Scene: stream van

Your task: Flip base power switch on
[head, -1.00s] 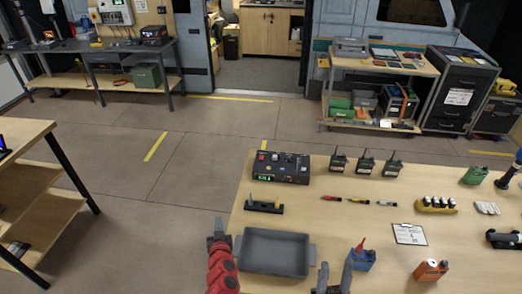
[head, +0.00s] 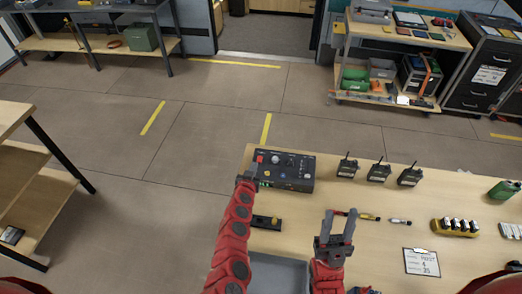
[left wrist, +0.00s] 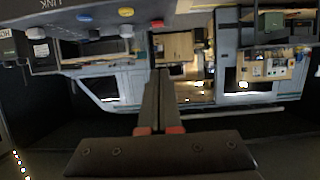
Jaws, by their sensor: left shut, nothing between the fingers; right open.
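A black control box (head: 287,172) with a red switch (head: 260,158) at its left end, knobs and green lights stands at the far left of the near table. I cannot read which control is the base power switch. My left gripper (head: 247,179) is shut and empty at the box's left front corner, close below the red switch; contact cannot be told. In the left wrist view, the shut fingers (left wrist: 160,75) point toward the panel edge, with blue, yellow and white knobs and a red one above them. My right gripper (head: 336,226) is open and empty over the table, right of the grey tray (head: 290,270).
Several radios (head: 379,172) stand right of the box. Markers (head: 370,217), a clipboard (head: 422,262) and a yellow battery holder (head: 455,227) lie further right. A small black stand (head: 266,222) sits in front of the box, close to my left arm.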

